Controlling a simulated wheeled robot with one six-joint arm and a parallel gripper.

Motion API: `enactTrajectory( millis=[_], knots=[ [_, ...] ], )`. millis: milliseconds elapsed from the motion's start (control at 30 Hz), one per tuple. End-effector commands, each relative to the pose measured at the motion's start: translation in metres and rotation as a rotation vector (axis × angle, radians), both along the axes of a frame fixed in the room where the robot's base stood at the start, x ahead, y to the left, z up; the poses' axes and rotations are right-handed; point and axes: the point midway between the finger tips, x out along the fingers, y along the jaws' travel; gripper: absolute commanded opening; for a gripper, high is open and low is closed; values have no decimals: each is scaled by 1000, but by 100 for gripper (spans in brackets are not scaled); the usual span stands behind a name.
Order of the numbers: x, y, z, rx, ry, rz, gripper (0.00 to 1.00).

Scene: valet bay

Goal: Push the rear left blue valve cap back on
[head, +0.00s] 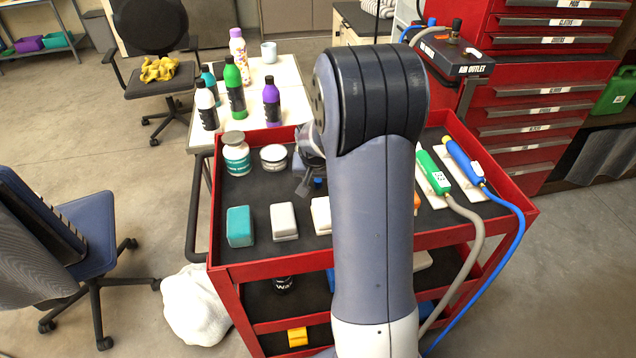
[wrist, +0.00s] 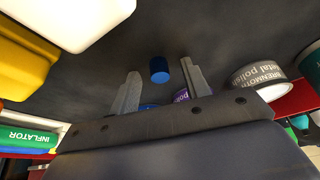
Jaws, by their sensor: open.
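A small blue cap (wrist: 159,70) stands on the dark cart top in the wrist view. My gripper (wrist: 160,78) is open, with one grey finger on either side of the cap in the picture. I see no finger touching it and nothing held. In the head view my gripper (head: 307,180) is low over the middle of the cart top, partly hidden behind my arm. The wheel and its valve are not in view.
The red cart (head: 222,215) carries a metal polish tin (wrist: 258,78), a white and teal jar (head: 236,158), a teal block (head: 240,227), a white block (head: 284,221) and a green inflator (head: 434,172). Bottles stand on the white table (head: 290,80) behind.

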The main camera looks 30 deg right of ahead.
Motion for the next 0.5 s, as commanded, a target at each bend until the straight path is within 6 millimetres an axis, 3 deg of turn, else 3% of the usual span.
enactTrajectory(
  millis=[200,500],
  knots=[
    [0,0,0,0,0,0,43],
    [0,0,1,-1,-1,0,19]
  ],
)
